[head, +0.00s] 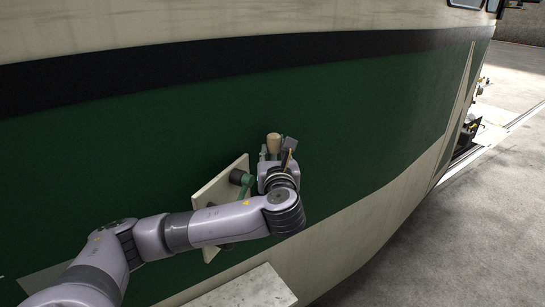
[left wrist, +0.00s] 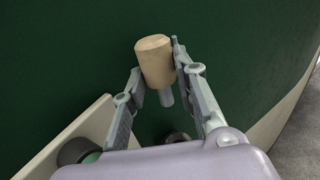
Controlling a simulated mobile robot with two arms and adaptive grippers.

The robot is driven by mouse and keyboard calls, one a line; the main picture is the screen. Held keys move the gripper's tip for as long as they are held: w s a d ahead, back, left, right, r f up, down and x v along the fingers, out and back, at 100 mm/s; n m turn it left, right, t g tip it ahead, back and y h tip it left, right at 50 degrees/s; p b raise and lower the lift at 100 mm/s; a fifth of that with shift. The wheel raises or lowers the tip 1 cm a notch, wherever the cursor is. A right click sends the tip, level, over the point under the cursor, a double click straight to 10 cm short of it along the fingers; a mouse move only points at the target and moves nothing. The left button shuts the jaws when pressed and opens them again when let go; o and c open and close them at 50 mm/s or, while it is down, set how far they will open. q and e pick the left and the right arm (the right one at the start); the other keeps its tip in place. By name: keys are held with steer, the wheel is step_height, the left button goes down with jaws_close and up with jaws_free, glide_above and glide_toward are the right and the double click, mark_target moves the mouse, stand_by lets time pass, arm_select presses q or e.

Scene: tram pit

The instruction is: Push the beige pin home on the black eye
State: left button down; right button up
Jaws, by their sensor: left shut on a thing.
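The beige pin (left wrist: 155,60) has a thick beige head and a thinner grey shank pointing down. My left gripper (left wrist: 157,75) is shut on it, with one finger on each side of the head. In the head view the beige head (head: 273,143) stands up above my left gripper (head: 276,153). A dark round ring (left wrist: 179,138), probably the black eye, shows below the shank in the left wrist view. It is partly hidden by my wrist. The shank appears apart from it, but I cannot tell the depth between them. My right gripper is not in view.
A cream plate (head: 215,196) stands against the green tram side (head: 140,130). A pale grey slab (head: 250,288) lies below my arm. Open floor (head: 440,260) is at the right.

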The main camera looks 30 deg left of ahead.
arm_select(q)
steer(key=shift+f, duration=0.65)
steer(key=shift+s+d+r, duration=0.35)
steer(key=shift+s+d, duration=0.1)
steer(key=shift+s, duration=0.05)
steer(key=shift+w+a, duration=0.15)
step_height(320, 180, down, 2)
steer(key=shift+t+b, duration=0.3)
step_height(320, 180, down, 3)
steer(key=shift+f+b, duration=0.2)
steer(key=shift+b, duration=0.65)
steer(key=shift+f, duration=0.25)
steer(key=shift+r, duration=0.15)
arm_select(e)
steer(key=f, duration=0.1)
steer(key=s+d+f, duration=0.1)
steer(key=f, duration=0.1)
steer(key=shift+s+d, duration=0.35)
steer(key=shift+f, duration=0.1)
